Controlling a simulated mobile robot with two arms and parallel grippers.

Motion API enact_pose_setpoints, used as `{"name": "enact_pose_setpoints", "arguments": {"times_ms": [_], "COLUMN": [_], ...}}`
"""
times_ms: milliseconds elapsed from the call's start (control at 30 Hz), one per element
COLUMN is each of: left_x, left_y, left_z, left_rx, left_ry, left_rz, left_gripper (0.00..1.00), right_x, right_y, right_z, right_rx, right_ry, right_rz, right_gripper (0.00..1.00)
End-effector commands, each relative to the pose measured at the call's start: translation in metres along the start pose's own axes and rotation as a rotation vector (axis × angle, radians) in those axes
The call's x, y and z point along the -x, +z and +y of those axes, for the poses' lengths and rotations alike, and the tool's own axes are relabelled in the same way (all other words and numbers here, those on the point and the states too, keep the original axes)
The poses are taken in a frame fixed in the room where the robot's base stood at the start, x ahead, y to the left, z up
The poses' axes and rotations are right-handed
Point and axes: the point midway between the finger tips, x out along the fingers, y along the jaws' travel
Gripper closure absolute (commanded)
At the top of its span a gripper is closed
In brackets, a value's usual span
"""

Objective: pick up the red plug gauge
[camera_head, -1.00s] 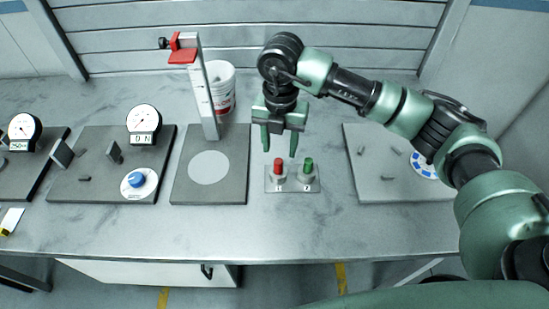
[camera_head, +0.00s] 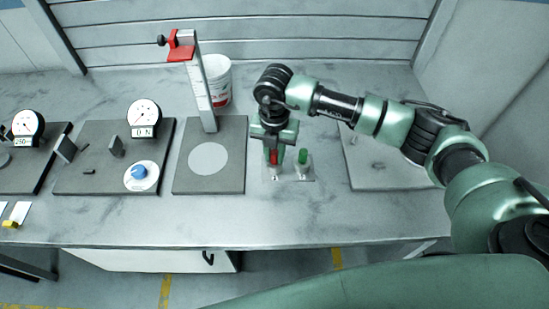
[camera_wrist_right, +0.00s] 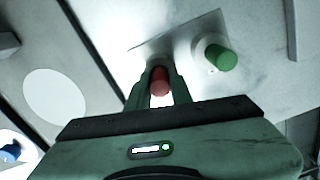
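The red plug gauge (camera_head: 274,157) stands upright at the left spot of a small grey plate (camera_head: 291,177). In the right wrist view the red plug gauge (camera_wrist_right: 160,82) sits between the two fingers, which lie close against its sides. My right gripper (camera_head: 273,155) points down over it and is shut on it. The fingers partly hide the gauge, and I cannot tell whether it is clear of its seat. The green plug gauge (camera_head: 303,156) stands just to the right; it also shows in the right wrist view (camera_wrist_right: 221,57). My left gripper is not in view.
A grey base with a height stand (camera_head: 203,95) and a pale disc (camera_head: 208,159) is to the left, a white tub (camera_head: 218,80) behind it. Dial gauges (camera_head: 144,115) are farther left. Another grey plate (camera_head: 385,177) lies right, under my arm. The table front is clear.

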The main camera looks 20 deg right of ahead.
Motion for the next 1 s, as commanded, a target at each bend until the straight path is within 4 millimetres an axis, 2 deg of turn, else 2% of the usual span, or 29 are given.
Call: {"name": "enact_pose_setpoints", "arguments": {"times_ms": [367,567,767,1000], "left_x": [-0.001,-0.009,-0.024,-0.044], "left_y": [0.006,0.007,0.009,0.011], "left_z": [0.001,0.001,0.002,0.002], "left_rx": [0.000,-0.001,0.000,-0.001], "left_ry": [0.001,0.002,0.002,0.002], "left_rz": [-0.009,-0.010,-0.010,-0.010], "left_gripper": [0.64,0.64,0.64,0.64], "right_x": [0.003,0.022,0.066,0.136], "right_y": [0.001,0.001,0.002,0.001], "right_z": [0.000,0.001,0.001,0.001], "right_rx": [-0.001,0.000,0.001,0.001], "right_ry": [0.002,0.003,0.006,0.006], "right_rz": [-0.002,-0.004,-0.007,-0.006], "right_gripper": [1.00,1.00,1.00,1.00]}}
